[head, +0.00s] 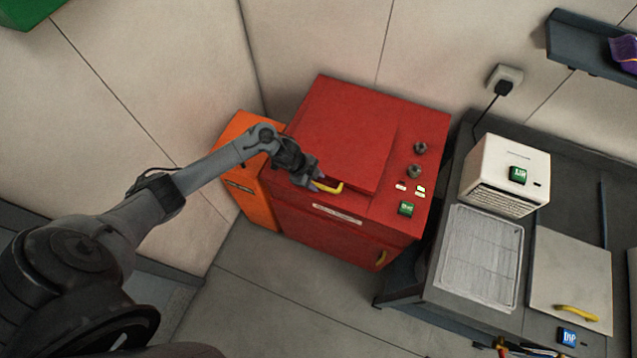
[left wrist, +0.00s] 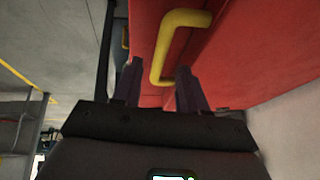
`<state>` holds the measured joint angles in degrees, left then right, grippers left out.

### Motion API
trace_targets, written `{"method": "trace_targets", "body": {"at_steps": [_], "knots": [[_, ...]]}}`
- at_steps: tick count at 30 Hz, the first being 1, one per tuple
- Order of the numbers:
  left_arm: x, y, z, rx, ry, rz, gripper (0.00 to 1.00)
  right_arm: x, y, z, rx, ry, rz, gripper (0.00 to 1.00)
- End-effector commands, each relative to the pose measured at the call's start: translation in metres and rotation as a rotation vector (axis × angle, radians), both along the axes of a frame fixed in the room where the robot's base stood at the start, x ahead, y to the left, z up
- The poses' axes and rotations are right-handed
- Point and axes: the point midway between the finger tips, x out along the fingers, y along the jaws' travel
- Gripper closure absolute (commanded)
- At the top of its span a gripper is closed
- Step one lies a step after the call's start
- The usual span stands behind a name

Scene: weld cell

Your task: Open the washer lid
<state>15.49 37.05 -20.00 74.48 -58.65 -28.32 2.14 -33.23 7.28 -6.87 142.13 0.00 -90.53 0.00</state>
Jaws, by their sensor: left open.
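The red washer (head: 345,228) stands against the wall corner in the head view. Its red lid (head: 335,135) lies flat on top and looks shut. A yellow handle (head: 330,187) sits at the lid's front edge. My left gripper (head: 318,182) is at this handle, coming from the left. In the left wrist view the yellow handle (left wrist: 176,48) shows ahead, its lower end between the two open fingers of my gripper (left wrist: 157,88). I cannot tell whether the fingers touch it. My right gripper is not in view.
Knobs (head: 420,148) and a green button (head: 406,208) are on the washer's right panel. An orange cabinet (head: 246,190) stands left of the washer. A dark bench (head: 428,285) to the right holds a white box unit (head: 507,170), a mesh tray (head: 480,256) and a pale panel with a yellow handle (head: 572,270).

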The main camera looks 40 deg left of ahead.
Motion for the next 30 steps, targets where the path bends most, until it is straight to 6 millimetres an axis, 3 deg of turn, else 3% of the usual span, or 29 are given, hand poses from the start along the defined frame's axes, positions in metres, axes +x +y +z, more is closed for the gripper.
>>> {"method": "trace_targets", "body": {"at_steps": [6, 18, 26, 30], "knots": [[0.006, -0.007, -0.019, -0.001, 0.000, 0.001, 0.58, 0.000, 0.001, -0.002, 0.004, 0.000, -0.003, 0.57], [0.007, -0.008, -0.023, 0.000, 0.000, -0.001, 0.58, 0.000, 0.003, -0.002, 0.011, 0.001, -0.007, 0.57], [0.007, -0.008, -0.023, 0.000, 0.000, -0.001, 0.98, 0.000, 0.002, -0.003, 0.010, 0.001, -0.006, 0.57], [0.007, -0.007, -0.023, 0.000, 0.000, 0.000, 1.00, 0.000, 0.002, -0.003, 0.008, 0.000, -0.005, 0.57]]}}
